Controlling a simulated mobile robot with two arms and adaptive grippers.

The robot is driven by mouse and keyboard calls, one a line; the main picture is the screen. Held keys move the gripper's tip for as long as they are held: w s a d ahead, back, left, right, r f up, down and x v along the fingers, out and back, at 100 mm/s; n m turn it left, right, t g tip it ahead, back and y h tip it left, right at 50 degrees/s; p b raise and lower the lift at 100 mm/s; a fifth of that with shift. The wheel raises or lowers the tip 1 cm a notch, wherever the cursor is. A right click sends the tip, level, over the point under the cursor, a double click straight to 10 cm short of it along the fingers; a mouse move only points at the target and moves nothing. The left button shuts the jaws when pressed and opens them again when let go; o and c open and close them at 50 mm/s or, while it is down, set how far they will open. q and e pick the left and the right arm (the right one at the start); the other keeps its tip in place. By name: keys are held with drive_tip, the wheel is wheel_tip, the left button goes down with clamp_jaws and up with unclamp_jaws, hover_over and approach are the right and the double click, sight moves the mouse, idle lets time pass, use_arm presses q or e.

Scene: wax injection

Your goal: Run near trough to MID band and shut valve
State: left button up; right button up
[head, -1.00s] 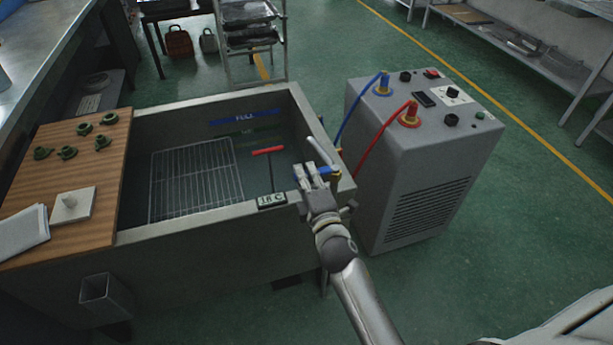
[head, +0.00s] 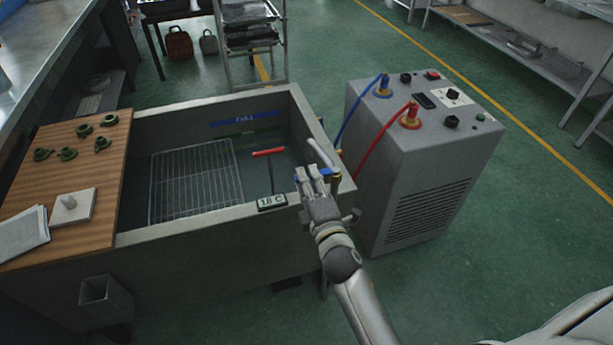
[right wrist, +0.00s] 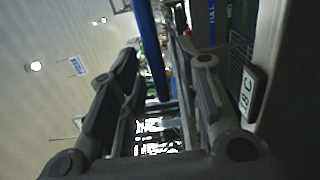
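The grey trough (head: 200,220) has a wire rack (head: 195,182) inside. A blue band (head: 245,117) with blurred lettering marks its far inner wall, with a fainter greenish strip (head: 240,133) below. I cannot clearly make out the water surface. At the right front corner is a brass valve (head: 336,180) with a blue handle (head: 326,172), partly hidden by my right gripper. My right gripper (head: 314,176) is at the handle. In the right wrist view its fingers (right wrist: 155,85) are apart, with a blue bar (right wrist: 152,50) between them and no clear contact. My left gripper is not in view.
A display reading 18 C (head: 272,202) sits on the trough's front rim, near my gripper. A red T-handle (head: 268,152) stands inside. A grey chiller (head: 425,165) with blue and red hoses stands right. A wooden board (head: 85,165) with small green parts lies left.

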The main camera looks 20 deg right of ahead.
drive_tip(key=shift+s+a, duration=0.1)
drive_tip(key=shift+s, duration=2.8)
drive_tip(key=s+a+f+m+g+y, duration=0.1)
drive_tip(key=s+f+m+g, duration=0.3)
drive_tip(key=f, duration=0.8)
drive_tip(key=s+f+m+g, duration=0.15)
drive_tip(key=s+f, duration=0.35)
drive_tip(key=f, duration=0.6)
drive_tip(key=s+a+f+m+g+y, duration=0.15)
drive_tip(key=s+f+g, duration=0.3)
drive_tip(key=f, duration=0.75)
drive_tip(key=s+d+f+m+g, duration=0.2)
drive_tip(key=s+f, duration=0.3)
drive_tip(key=s, duration=0.4)
drive_tip(key=s+d+f+m+g+h, duration=0.1)
drive_tip(key=s+d+f+m+g, duration=0.1)
drive_tip(key=s+f, duration=0.4)
drive_tip(key=s+d+f+m+g+h+p, duration=0.1)
drive_tip(key=s+d+f+m+g, duration=0.2)
drive_tip(key=s, duration=1.1)
wheel_tip(320, 180, down, 2)
drive_tip(key=shift+s+d+f+m, duration=0.15)
drive_tip(key=shift+s+d+m, duration=0.1)
drive_tip(key=shift+d+m, duration=0.3)
